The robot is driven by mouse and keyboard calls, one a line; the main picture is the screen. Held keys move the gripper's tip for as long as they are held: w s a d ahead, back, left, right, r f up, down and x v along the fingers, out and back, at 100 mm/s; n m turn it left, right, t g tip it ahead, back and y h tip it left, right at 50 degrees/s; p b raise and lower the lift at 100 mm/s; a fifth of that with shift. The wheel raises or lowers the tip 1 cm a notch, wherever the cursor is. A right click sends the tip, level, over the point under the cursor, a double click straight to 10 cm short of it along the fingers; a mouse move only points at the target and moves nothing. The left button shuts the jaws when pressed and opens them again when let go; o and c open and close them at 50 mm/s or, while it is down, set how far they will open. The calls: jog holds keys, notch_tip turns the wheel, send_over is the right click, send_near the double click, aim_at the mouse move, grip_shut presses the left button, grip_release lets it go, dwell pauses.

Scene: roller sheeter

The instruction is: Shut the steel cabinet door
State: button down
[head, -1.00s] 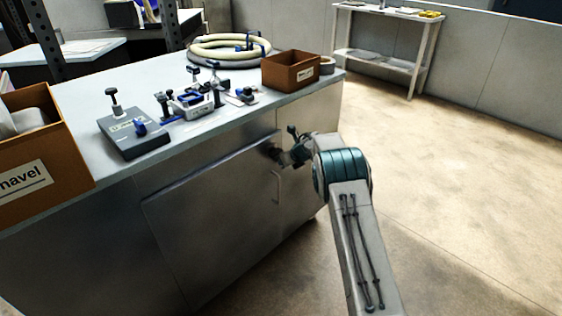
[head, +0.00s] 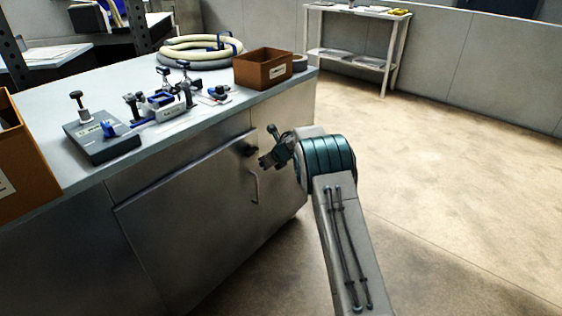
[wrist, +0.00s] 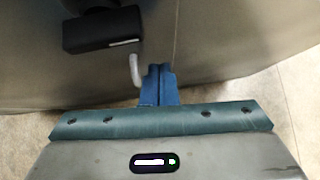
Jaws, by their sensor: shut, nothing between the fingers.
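The steel cabinet door (head: 190,220) is on the front of the workbench. Its top edge looks close to the cabinet front, but I cannot tell whether it is fully shut. Its bar handle (head: 253,185) is at the door's right side. My gripper (head: 266,160) is in front of the upper right part of the door, above the handle in the picture. In the wrist view my gripper (wrist: 159,70) is shut and empty, with its blue fingers pointing at the steel front. The handle (wrist: 135,70) shows just left of the fingertips there. Whether the fingertips touch the door is unclear.
The bench top (head: 210,128) holds a grey device (head: 100,135), clamps, a coiled hose (head: 195,50) and a brown box (head: 263,70). Another brown box (head: 25,170) is at the left edge. A white shelf (head: 357,50) stands far back. The floor (head: 440,180) to the right is clear.

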jog(key=s+d+r+m+t+h+p, duration=0.1)
jog(key=s+d+r+m+t+p, duration=0.2)
jog(key=r, duration=0.5)
jog(key=s+d+r+m+h+p, duration=0.1)
jog(key=s+d+r+m, duration=0.1)
jog(key=d+r+m, duration=0.45)
jog(key=s+d+r+m+t+h+p, duration=0.1)
jog(key=s+d+r+m+t+p, duration=0.15)
jog(key=r, duration=0.75)
jog(key=s+d+r+m+h+p, duration=0.2)
jog(key=s+d+r+m+h, duration=0.2)
jog(key=s+d+r+m, duration=0.5)
jog(key=s+r+m+g+h+p, duration=0.15)
jog(key=s+m+g+p, duration=0.3)
jog(key=s+m, duration=1.1)
jog(key=s+a+f+m+g+y+p, duration=0.1)
jog(key=s+a+m+g, duration=0.1)
jog(key=s, duration=0.8)
jog(key=s+a+f+m+g+y+p, duration=0.1)
jog(key=s+a+m+g+p, duration=0.1)
jog(key=s+m, duration=0.4)
jog(key=s+a+g, duration=0.1)
jog(key=s+a, duration=0.1)
jog(key=s, duration=0.2)
jog(key=shift+s+a+f, duration=0.15)
jog(key=shift+f, duration=0.2)
jog(key=shift+y, duration=0.25)
